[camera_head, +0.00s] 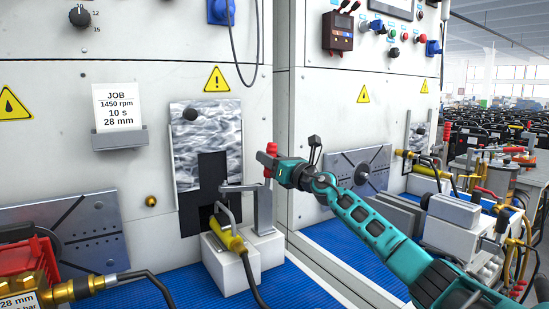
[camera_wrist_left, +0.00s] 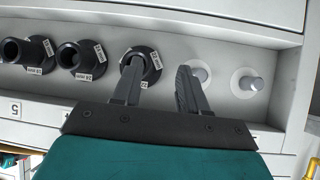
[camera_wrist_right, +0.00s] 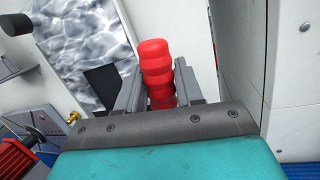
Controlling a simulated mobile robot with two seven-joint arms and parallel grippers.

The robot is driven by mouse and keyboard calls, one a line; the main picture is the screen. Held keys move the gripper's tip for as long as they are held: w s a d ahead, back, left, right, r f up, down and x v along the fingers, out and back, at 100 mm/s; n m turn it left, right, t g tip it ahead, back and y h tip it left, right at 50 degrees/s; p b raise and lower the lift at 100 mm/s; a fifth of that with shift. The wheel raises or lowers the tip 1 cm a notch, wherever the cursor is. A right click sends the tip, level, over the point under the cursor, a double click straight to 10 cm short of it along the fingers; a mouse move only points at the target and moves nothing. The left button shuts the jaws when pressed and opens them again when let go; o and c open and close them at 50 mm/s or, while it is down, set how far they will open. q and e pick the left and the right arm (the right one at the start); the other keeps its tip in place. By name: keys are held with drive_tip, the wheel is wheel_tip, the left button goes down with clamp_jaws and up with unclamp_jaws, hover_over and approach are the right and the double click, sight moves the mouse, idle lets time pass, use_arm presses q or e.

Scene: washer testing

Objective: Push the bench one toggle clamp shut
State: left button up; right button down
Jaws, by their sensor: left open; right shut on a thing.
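The bench one toggle clamp (camera_head: 263,205) stands on a white block in front of the machine's metal plate. Its red handle (camera_head: 271,152) points up. My right gripper (camera_head: 271,161) is at the handle, coming in from the right. In the right wrist view the red ribbed handle (camera_wrist_right: 155,68) stands between the two fingers, and the right gripper (camera_wrist_right: 161,92) is shut on it.
A yellow-handled connector (camera_head: 230,238) with a cable lies on the white block (camera_head: 222,268) below the clamp. A job card (camera_head: 118,107) is at the left. A red and brass unit (camera_head: 28,265) sits front left. A second bench (camera_head: 360,170) lies right.

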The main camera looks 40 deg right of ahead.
drive_tip(key=shift+a, duration=0.2)
idle(0.3)
drive_tip(key=c, duration=0.8)
unclamp_jaws()
drive_tip(key=shift+d, duration=0.1)
drive_tip(key=s, duration=0.4)
drive_tip(key=s+f+b, duration=0.1)
drive_tip(key=s, duration=0.3)
drive_tip(key=s+f, duration=0.1)
drive_tip(key=s, duration=0.3)
drive_tip(key=shift+s+d+f+b, duration=0.2)
drive_tip(key=shift+s+d+b, duration=0.05)
drive_tip(key=shift+d+b, duration=0.1)
